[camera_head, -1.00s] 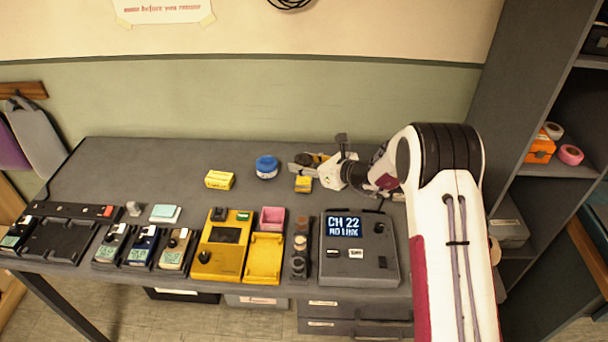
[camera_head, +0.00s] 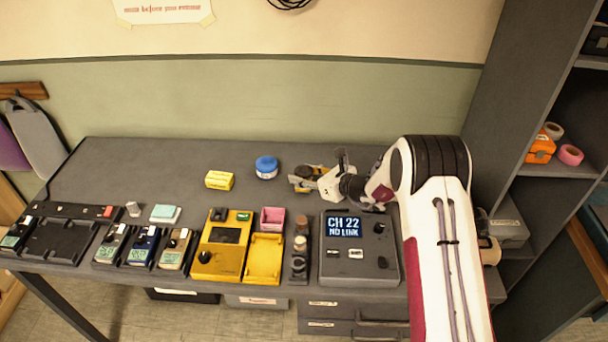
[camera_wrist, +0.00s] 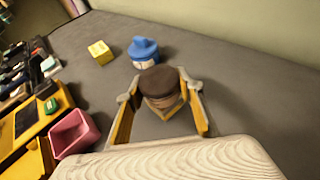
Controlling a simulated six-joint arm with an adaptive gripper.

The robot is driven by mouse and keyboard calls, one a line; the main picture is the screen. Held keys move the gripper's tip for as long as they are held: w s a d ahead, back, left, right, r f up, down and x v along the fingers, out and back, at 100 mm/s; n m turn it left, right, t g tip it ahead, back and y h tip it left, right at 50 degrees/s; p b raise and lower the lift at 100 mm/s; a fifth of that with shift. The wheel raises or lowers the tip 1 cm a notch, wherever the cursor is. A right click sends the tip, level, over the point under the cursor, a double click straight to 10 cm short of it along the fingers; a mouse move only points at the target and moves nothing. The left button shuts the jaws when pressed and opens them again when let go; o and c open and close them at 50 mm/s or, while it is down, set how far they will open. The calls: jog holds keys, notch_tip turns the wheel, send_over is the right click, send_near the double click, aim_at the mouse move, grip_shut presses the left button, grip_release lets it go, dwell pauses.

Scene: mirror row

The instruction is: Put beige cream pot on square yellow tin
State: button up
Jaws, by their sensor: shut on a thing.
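My gripper (camera_head: 307,180) is shut on the beige cream pot (camera_wrist: 160,102), which has a dark brown lid and stands roughly upright between the fingers. The lid of the pot also shows in the head view (camera_head: 303,171).
A blue-lidded pot (camera_head: 266,167) and a yellow box (camera_head: 219,180) stand left of my gripper. A pink open box (camera_head: 272,219), yellow devices (camera_head: 217,260) and a grey unit with a screen (camera_head: 358,262) line the front. The table's back left is clear.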

jog(key=shift+f, duration=0.1)
dwell(0.3)
jog(key=o, duration=1.1)
jog(key=shift+v, duration=0.8)
jog(key=v, duration=1)
jog(key=shift+s+d, duration=0.15)
